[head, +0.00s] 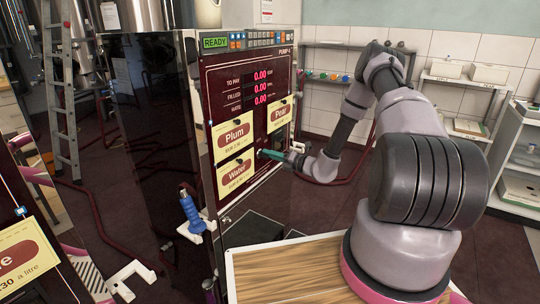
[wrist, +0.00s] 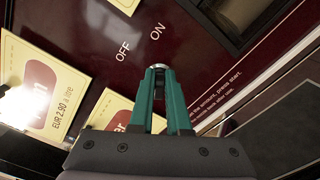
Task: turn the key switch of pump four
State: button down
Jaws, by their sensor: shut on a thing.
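Pump four (head: 225,85) is a dark red cabinet labelled PUMP 4, with a lit READY sign and red displays reading 0.00. Its front panel also fills much of the wrist view (wrist: 210,60). My gripper (head: 268,154) reaches the panel from the right, at the height of the product cards. In the wrist view its teal fingers (wrist: 158,95) are shut on the small metal key switch (wrist: 158,67). The words OFF and ON are printed on the panel just beyond it. The fingers hide most of the switch, so I cannot tell its exact angle.
Yellow cards for Plum (head: 237,135) and Water (head: 236,174) are beside my gripper. A blue-handled nozzle (head: 190,207) hangs on the cabinet's left side. A wooden tabletop (head: 290,272) is in front. A ladder (head: 62,100) and shelves (head: 465,85) stand farther off.

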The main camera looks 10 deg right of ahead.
jog(key=shift+d+m, duration=0.1)
jog(key=shift+m, duration=0.2)
jog(key=shift+f, duration=0.1)
jog(key=c, duration=0.9)
grip_release()
jog(key=v, duration=1)
jog(key=shift+s+d, duration=0.25)
jog(key=shift+s, duration=0.05)
